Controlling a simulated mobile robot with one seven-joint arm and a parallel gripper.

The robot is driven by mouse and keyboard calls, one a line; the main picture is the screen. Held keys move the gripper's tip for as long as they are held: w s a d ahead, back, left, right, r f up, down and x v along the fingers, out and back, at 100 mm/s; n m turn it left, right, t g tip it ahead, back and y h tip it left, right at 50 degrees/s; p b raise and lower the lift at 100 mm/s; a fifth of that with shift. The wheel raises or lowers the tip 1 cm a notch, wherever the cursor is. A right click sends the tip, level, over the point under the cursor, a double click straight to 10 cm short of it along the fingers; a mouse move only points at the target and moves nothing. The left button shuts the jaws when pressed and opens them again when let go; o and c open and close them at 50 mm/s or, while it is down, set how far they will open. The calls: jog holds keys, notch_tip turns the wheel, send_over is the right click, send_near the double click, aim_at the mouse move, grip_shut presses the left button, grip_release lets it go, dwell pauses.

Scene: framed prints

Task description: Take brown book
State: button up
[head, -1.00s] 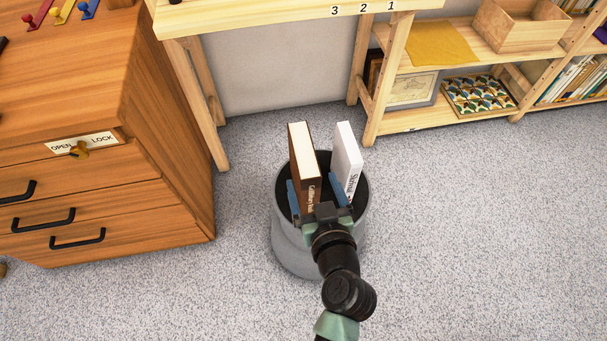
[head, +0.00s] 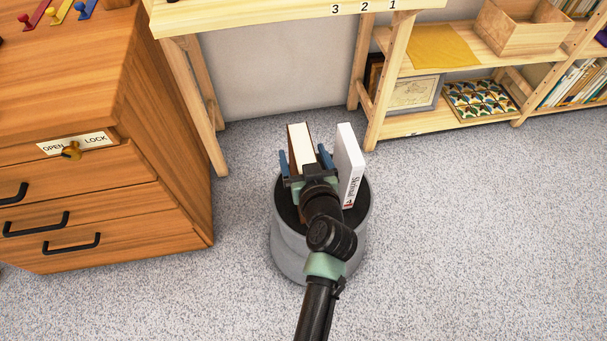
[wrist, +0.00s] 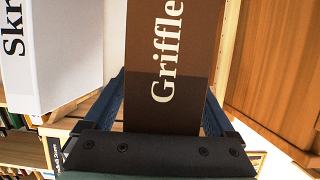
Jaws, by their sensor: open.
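The brown book (head: 301,146) stands upright on the round grey stool or bin (head: 283,247), its spine toward me. In the wrist view the brown spine (wrist: 174,60) with white lettering fills the middle. My gripper (head: 304,164) is open, with one blue finger on each side of the brown book. I cannot tell whether the fingers touch it. A white book (head: 349,160) stands upright just right of the brown one in the head view; it also shows at the left of the wrist view (wrist: 48,60). My gripper hides the brown book's lower part.
A wooden drawer cabinet (head: 150,110) stands on the left. A wooden table (head: 280,14) is behind the stool or bin. A shelf with a tray (head: 522,35), framed print (head: 413,94) and books is at the right. The carpet (head: 460,240) at front right is clear.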

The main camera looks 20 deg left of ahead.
grip_shut()
dwell(0.3)
jog(key=shift+r, duration=0.15)
